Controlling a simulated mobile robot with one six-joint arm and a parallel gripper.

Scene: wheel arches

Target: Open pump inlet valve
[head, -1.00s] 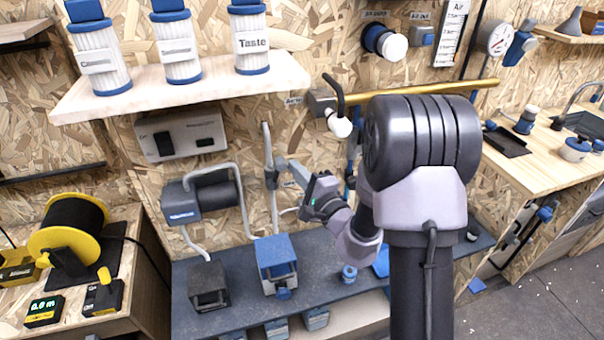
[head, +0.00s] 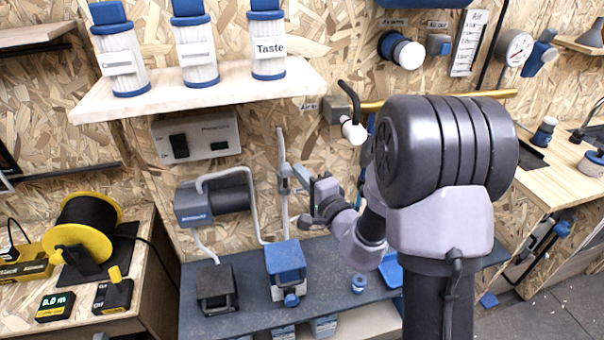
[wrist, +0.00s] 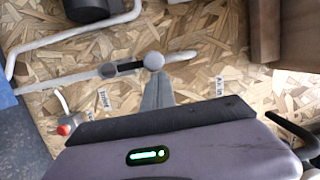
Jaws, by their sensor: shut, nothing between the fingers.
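The pump (head: 212,203) is a dark motor-like unit with a blue-grey end, on the chipboard wall in the head view. To its right runs a vertical grey pipe (head: 282,150) with the inlet valve (head: 285,178) on it. In the wrist view the valve (wrist: 125,67) shows as a dark and grey fitting on the pipe, near a label reading "Inlet". My gripper (head: 298,172) is shut and empty, its tips at the pipe beside the valve. In the wrist view the gripper (wrist: 156,82) ends at a round grey knob; I cannot tell whether they touch.
A shelf with filter cartridges (head: 196,50) juts out above. A control box (head: 195,137) hangs below it. Blue and black boxes (head: 286,262) stand on the dark bench (head: 330,285). A brass pipe (head: 440,101) runs behind my arm. A yellow cable reel (head: 75,235) stands at left.

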